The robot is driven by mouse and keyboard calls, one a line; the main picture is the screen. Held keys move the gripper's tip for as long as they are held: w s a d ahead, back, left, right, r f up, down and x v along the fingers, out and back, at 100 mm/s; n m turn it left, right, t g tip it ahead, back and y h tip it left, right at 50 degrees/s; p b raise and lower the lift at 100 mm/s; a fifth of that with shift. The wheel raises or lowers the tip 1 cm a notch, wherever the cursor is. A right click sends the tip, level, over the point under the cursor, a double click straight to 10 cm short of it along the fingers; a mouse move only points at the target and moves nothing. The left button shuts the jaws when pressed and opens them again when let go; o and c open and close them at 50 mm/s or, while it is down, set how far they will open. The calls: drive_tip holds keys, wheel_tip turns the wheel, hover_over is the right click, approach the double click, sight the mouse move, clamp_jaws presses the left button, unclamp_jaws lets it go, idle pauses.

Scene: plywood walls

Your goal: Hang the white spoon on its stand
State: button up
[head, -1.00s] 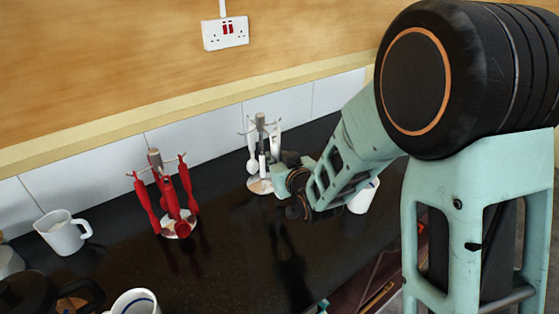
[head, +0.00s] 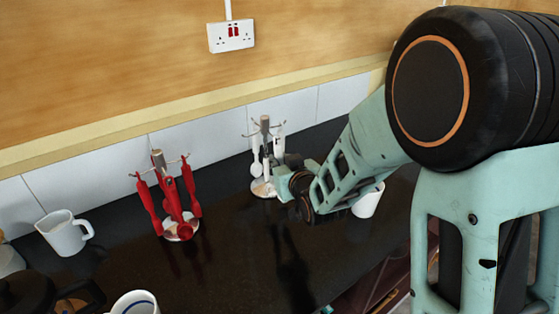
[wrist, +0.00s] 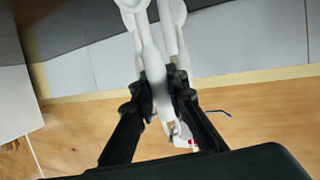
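The utensil stand (head: 265,124) with hooks and a round base stands at the back of the dark counter. Pale utensils are around it, including a spoon-shaped one (head: 256,158) at its left. My gripper (head: 277,172) is close to the stand's right side, low beside it. In the wrist view my gripper (wrist: 161,88) has its two black fingers closed on the pale handle of the white spoon (wrist: 149,50). The spoon's head reaches the top edge of the view. Another white utensil (wrist: 172,30) is just beside it. Whether the spoon touches a hook cannot be told.
A second stand (head: 157,160) with red utensils is to the left. White mugs stand at left (head: 65,236) and front (head: 135,304); a white cup (head: 369,200) is behind my forearm. A wall socket (head: 231,36) is above. The middle counter is clear.

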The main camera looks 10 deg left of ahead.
drive_tip(key=o, duration=0.5)
